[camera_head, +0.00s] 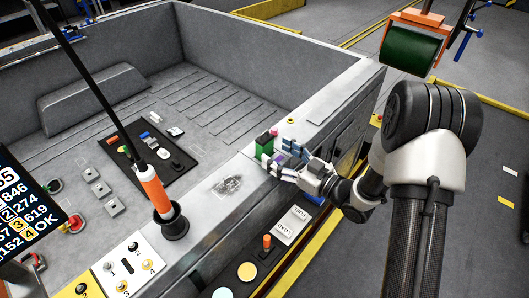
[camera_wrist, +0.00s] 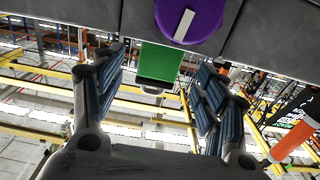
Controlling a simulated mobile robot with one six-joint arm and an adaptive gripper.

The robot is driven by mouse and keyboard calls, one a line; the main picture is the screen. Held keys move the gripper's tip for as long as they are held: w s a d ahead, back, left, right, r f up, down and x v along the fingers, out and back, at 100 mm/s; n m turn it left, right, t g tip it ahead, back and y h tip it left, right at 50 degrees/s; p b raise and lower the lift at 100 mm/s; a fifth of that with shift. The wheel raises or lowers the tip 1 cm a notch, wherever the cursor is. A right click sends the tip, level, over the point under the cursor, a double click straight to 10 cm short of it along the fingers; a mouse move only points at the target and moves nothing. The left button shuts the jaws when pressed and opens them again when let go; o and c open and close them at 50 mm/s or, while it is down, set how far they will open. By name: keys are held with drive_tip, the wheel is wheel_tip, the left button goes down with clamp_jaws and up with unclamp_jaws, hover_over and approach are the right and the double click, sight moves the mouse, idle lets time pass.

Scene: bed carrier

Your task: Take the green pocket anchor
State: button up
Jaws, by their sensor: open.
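The green pocket anchor (camera_head: 264,144) is a small upright green block on the side wall's top edge in the head view. In the wrist view the green pocket anchor (camera_wrist: 160,62) shows between the two fingers, towards their tips, with a dark band along its lower edge. My gripper (camera_head: 282,156) is open at the wall, just right of the anchor. In the wrist view my gripper (camera_wrist: 161,80) has gaps between the green block and the blue-padded fingers on both sides. A purple round piece (camera_wrist: 188,18) sits beside the anchor, near the top.
The grey carrier wall (camera_head: 212,194) runs beside my gripper. A black tray (camera_head: 181,167) with small parts lies inside the carrier bed. An orange-handled rod (camera_head: 157,193) stands at left. A green roller (camera_head: 408,50) on an orange frame hangs at upper right. Labelled panels line the front.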

sight(269, 147)
drive_tip(key=b+x, duration=0.1)
drive_tip(key=x, duration=0.5)
drive_tip(key=shift+d, duration=0.1)
drive_tip(key=shift+c, duration=0.4)
drive_tip(key=c, duration=1.2)
drive_tip(key=shift+c, duration=0.3)
drive_tip(key=shift+r, duration=0.15)
